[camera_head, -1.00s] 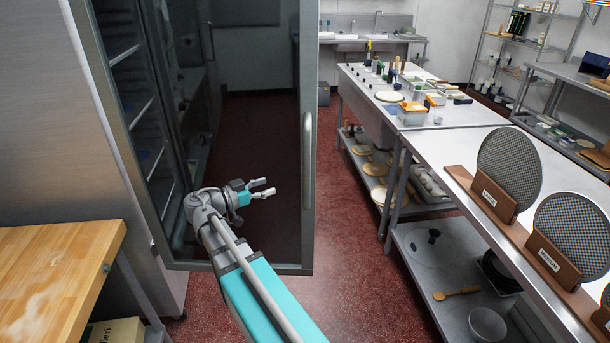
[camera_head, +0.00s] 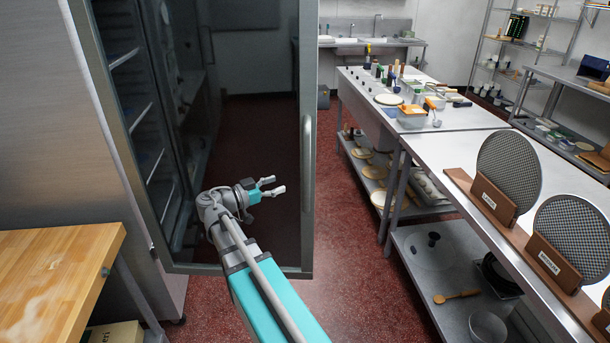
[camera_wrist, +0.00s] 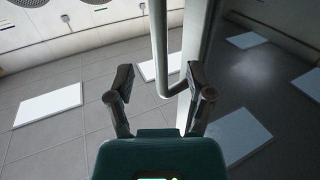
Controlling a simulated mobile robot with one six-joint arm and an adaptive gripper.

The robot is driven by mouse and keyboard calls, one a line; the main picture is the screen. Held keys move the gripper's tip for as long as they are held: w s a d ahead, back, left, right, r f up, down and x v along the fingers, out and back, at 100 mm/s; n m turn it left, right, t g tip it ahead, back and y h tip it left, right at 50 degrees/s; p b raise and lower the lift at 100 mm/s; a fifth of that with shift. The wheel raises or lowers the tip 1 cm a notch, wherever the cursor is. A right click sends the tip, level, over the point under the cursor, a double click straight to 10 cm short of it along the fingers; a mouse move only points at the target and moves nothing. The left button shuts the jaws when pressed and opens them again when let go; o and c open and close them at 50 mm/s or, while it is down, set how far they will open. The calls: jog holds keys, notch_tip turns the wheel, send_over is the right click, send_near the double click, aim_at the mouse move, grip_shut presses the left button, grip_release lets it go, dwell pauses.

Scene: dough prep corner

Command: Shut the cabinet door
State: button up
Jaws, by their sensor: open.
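The cabinet door (camera_head: 306,245) stands open, a dark glass pane in a grey steel frame swung out from the cabinet. Its vertical bar handle (camera_head: 307,160) is near the right edge. My gripper (camera_head: 278,186) is in front of the glass, left of the handle in the head view, with its fingers pointing right. In the wrist view my gripper (camera_wrist: 160,75) is open and empty, its two fingers spread. The handle (camera_wrist: 160,45) shows between and beyond the fingers there, beside the door frame (camera_wrist: 196,50). I cannot tell whether a finger touches the door.
A wooden worktable (camera_head: 60,275) is at the left, near the cabinet. A long steel bench (camera_head: 475,150) with tools and containers runs along the right. Red floor (camera_head: 345,240) lies free between door and bench. The cabinet's dark shelves (camera_head: 125,60) show at the left.

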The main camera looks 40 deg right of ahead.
aim_at(306, 174)
jog(key=shift+s+d, duration=0.25)
jog(key=shift+d, duration=1.5)
jog(key=shift+s+d, duration=0.2)
jog(key=shift+d, duration=1.6)
jog(key=shift+s+d, duration=0.25)
jog(key=shift+d, duration=1.5)
grip_shut()
jog(key=shift+a, duration=0.15)
